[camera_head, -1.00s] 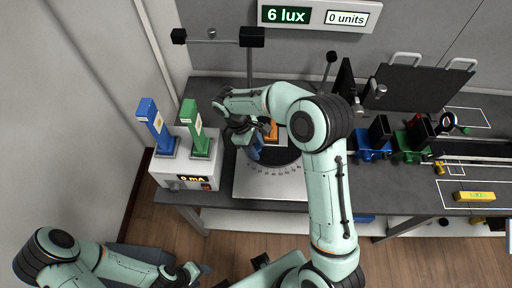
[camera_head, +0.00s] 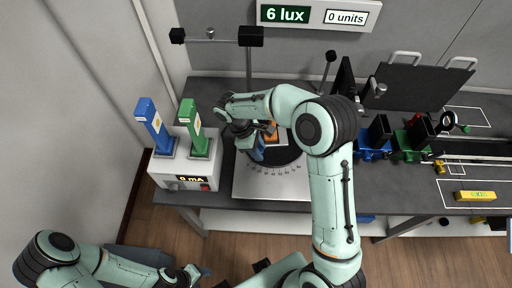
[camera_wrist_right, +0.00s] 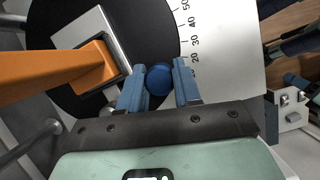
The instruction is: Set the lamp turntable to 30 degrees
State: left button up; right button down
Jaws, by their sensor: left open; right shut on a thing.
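The lamp turntable is a black disc (camera_head: 284,153) on a pale base plate (camera_head: 280,186) with a degree scale along its front edge. In the right wrist view the disc (camera_wrist_right: 150,22) carries an orange arm-like part (camera_wrist_right: 50,75). A round blue knob (camera_wrist_right: 159,79) sits at the disc's rim. My right gripper (camera_head: 258,150) is at the disc, its blue fingers (camera_wrist_right: 160,88) shut on the knob. The scale marks 20 to 50 show beside the fingers; the exact pointer reading is unclear. My left gripper (camera_head: 196,272) is open and empty at the lower left, away from the table.
A white meter box (camera_head: 186,176) with a blue and a green module stands left of the turntable and reads 0 mA. The wall display (camera_head: 320,15) reads 6 lux and 0 units. Blue and green devices (camera_head: 408,150) stand to the right, with a yellow block (camera_head: 474,196) nearby.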

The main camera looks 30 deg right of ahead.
jog(key=shift+s+d+n+t+b, duration=0.2)
jog(key=shift+s+n, duration=0.2)
jog(key=shift+n, duration=0.15)
jog(key=shift+s+d+n+t+b, duration=0.2)
jog(key=shift+s+n, duration=0.2)
jog(key=shift+n, duration=0.15)
pick_arm(q)
jog(key=shift+s+f, duration=0.7)
jog(key=shift+f, duration=0.3)
pick_arm(e)
jog(key=shift+s+d+n+t+h, duration=0.15)
jog(key=shift+s+d+n+t, duration=0.15)
jog(key=shift+n, duration=0.3)
jog(key=shift+s+d+n+t+h, duration=0.15)
jog(key=shift+s+d+n+t, duration=0.1)
jog(key=shift+s+n, duration=0.25)
jog(key=c, duration=1.1)
grip_release()
jog(key=shift+o, duration=0.2)
pick_arm(q)
jog(key=shift+w+r+p, duration=0.6)
jog(key=shift+w+r, duration=0.15)
jog(key=shift+r, duration=0.35)
pick_arm(e)
jog(key=v, duration=1.3)
jog(key=shift+w, duration=0.2)
